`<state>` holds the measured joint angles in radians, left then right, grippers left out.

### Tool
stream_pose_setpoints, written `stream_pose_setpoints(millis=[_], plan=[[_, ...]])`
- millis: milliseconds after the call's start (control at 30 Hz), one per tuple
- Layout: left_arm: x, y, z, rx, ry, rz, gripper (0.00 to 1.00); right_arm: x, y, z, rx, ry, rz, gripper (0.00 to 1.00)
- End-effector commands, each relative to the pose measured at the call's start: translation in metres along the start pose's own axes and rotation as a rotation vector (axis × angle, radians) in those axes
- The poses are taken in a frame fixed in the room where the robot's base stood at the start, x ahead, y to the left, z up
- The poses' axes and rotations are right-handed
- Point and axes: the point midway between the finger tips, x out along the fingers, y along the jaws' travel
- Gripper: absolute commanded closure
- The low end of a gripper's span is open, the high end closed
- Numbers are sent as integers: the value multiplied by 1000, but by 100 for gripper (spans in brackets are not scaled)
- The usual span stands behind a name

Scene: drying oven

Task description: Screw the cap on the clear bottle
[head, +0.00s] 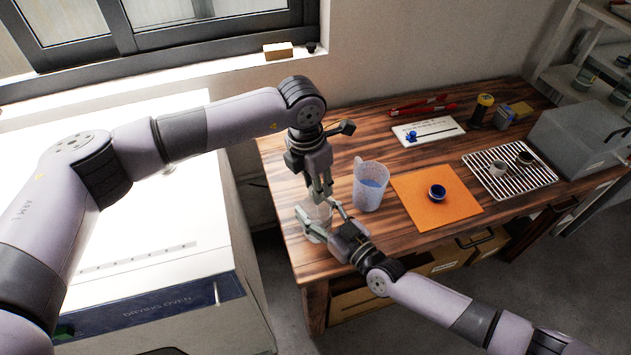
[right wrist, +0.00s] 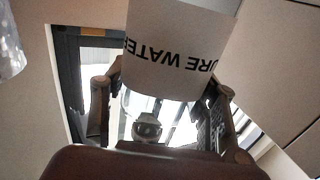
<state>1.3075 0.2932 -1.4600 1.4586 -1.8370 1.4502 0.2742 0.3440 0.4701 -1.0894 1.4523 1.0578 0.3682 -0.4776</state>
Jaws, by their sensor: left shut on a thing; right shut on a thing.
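The clear bottle (head: 313,222) stands near the left front corner of the wooden table. In the right wrist view its white label (right wrist: 180,48) reads upside down, with clear wall (right wrist: 158,108) below. My right gripper (head: 318,220) comes from the front right and is shut around the bottle's side; its fingers flank the bottle in the right wrist view (right wrist: 160,105). My left gripper (head: 321,196) points down directly over the bottle's mouth, shut on the cap. The cap is hidden between its fingers, so I cannot tell how it sits on the neck.
A plastic jug (head: 370,188) with bluish liquid stands close right of the grippers. Beyond are an orange mat (head: 410,203) with a small blue-rimmed dish (head: 437,192), a wire rack (head: 482,163), a white board (head: 445,127) and a grey box (head: 575,140). The drying oven (head: 165,295) is at left.

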Motion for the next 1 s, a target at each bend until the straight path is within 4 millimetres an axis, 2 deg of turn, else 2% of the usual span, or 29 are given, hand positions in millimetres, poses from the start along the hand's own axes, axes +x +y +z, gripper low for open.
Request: stream_pose_setpoints(millis=[167,1000], plan=[[0,1,0,173,5,-20,80,0,0,0,0,-1,0,100],[0,2,4,1655,39,-204,80,0,0,1,0,-2,0,100]])
